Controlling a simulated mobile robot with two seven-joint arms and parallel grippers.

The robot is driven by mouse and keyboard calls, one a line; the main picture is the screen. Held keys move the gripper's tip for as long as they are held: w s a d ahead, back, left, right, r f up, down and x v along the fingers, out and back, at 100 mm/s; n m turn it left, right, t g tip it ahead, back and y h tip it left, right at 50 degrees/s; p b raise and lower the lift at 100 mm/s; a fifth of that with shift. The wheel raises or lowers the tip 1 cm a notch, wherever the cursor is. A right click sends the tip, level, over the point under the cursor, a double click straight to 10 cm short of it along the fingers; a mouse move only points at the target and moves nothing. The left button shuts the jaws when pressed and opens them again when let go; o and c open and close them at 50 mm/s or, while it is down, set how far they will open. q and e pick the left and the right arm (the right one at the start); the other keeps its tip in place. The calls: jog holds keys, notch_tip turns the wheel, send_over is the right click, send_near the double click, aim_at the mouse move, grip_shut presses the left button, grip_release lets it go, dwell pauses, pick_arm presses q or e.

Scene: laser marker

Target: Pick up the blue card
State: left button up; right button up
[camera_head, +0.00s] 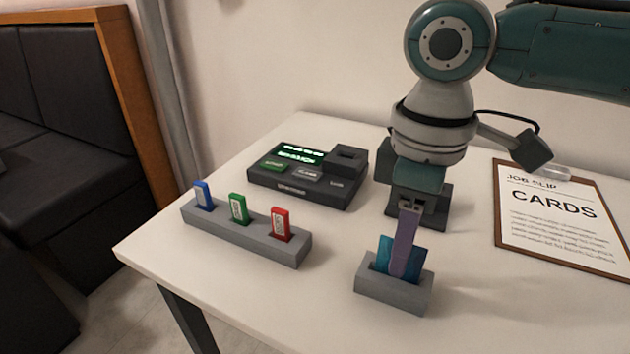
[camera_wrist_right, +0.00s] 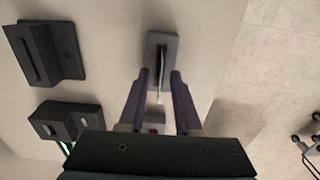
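The blue card (camera_head: 415,262) stands upright in a small grey holder (camera_head: 392,292) at the table's front. My right gripper (camera_head: 403,268) points down at it, and one purple finger hides the card's middle in the head view. In the right wrist view my right gripper (camera_wrist_right: 160,74) is open. Its two fingers are apart, one on each side of the card's thin edge (camera_wrist_right: 161,62), with a visible gap between them. The holder also shows in the right wrist view (camera_wrist_right: 170,43). My left gripper is not in view.
A grey rack (camera_head: 245,238) holds small blue, green and red sticks at the left. A dark console (camera_head: 300,190) with a lit green screen stands behind it. A dark slotted block (camera_head: 443,208) stands behind my gripper. A clipboard (camera_head: 560,215) marked CARDS lies at the right.

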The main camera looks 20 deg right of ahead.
grip_shut()
dwell(1.2)
